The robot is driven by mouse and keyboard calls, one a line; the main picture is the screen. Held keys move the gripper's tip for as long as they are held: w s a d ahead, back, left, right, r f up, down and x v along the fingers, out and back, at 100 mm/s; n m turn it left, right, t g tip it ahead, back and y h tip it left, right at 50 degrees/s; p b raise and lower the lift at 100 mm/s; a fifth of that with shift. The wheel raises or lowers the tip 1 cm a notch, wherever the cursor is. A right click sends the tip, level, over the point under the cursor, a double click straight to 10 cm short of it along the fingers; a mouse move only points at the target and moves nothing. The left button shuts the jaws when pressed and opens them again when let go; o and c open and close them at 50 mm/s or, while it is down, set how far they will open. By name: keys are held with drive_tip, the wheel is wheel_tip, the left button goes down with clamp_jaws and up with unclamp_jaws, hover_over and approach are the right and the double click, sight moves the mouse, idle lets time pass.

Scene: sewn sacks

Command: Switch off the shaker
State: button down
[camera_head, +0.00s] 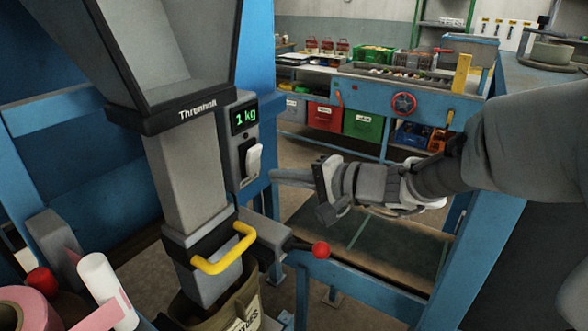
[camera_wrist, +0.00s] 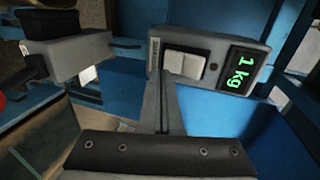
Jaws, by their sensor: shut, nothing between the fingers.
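The control box (camera_head: 236,190) on the grey filling machine carries a white rocker switch (camera_head: 253,161) below a green "1 kg" display (camera_head: 244,117). The wrist view shows the switch (camera_wrist: 187,64) between a small label (camera_wrist: 154,54), too small to read surely, and the display (camera_wrist: 240,69). I cannot tell which end of the rocker is pressed in. My gripper (camera_head: 273,176) is shut and empty, its fingertips just right of and slightly below the switch. In the wrist view the fingers (camera_wrist: 164,105) reach up to the box's edge beside the switch; contact cannot be made out.
A yellow handle (camera_head: 226,254) and a red-knobbed lever (camera_head: 320,250) stick out below the box. A sack (camera_head: 240,308) hangs under the spout. Blue frame posts (camera_head: 474,255) stand at right. A bench with crates (camera_head: 375,54) is behind.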

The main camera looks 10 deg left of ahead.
drive_tip(key=f+b+v, duration=0.1)
drive_tip(key=f+v, duration=0.1)
drive_tip(key=v, duration=0.8)
drive_tip(key=shift+s+d+f+b, duration=0.2)
drive_tip(key=shift+d+b, duration=0.2)
drive_tip(key=shift+d, duration=0.3)
drive_tip(key=s+d+f+n+g+h, duration=0.1)
drive_tip(key=s+f+n+g+h, duration=0.15)
drive_tip(key=s, duration=0.35)
drive_tip(key=s+d+f+n+g+h, duration=0.1)
drive_tip(key=s+d+f+h, duration=0.15)
drive_tip(key=s, duration=0.25)
drive_tip(key=s+d+t+h, duration=0.3)
drive_tip(key=s+d+h, duration=0.3)
drive_tip(key=d+h, duration=0.3)
drive_tip(key=d+n, duration=0.1)
drive_tip(key=d, duration=0.2)
drive_tip(key=shift+d, duration=0.25)
drive_tip(key=shift+f, duration=0.1)
